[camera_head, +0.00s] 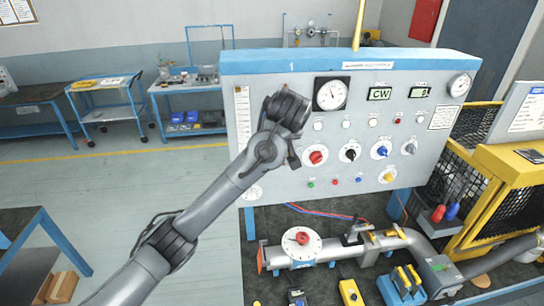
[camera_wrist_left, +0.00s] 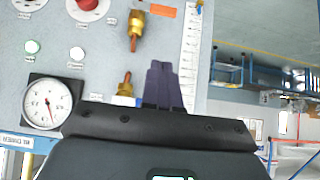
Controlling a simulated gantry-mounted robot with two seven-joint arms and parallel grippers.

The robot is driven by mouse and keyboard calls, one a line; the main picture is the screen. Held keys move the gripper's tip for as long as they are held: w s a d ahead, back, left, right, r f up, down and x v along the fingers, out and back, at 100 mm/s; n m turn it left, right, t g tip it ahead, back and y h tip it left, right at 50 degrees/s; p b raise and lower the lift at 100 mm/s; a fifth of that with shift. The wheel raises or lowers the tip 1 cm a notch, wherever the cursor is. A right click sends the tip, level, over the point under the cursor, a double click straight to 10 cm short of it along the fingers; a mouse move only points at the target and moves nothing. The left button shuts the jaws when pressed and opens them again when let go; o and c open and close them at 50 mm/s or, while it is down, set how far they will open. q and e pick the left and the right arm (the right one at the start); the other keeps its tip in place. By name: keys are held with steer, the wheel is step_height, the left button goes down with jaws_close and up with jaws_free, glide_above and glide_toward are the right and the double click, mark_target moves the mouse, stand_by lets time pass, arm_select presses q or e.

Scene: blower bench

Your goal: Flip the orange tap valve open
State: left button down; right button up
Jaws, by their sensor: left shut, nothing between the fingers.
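In the left wrist view, an orange bar (camera_wrist_left: 163,12) shows at the top edge beside a brass fitting (camera_wrist_left: 136,28) on the grey panel; it looks like the tap's handle. A second brass fitting (camera_wrist_left: 124,84) with a blue and white part sits lower. My left gripper (camera_wrist_left: 163,68) is shut and empty, its dark fingertips to the right of the fittings and below the orange bar, apart from it in the picture. In the head view my left arm covers the panel's left part, hiding the fingers and the tap.
The grey panel (camera_head: 353,175) has a round gauge (camera_head: 331,93), displays, coloured knobs and buttons. A white ruler strip (camera_wrist_left: 190,55) runs right of my fingers. Below the panel is a pipe (camera_head: 330,247) with a red-knobbed dial (camera_head: 301,243). Open floor lies left.

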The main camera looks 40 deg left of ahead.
arm_select(q)
steer(key=s+d+f+p+x, duration=0.1)
steer(key=f+p+x, duration=0.1)
steer(key=x, duration=1)
steer(key=shift+s+d+p, duration=0.2)
steer(key=shift+p, duration=0.5)
steer(key=shift+f, duration=0.2)
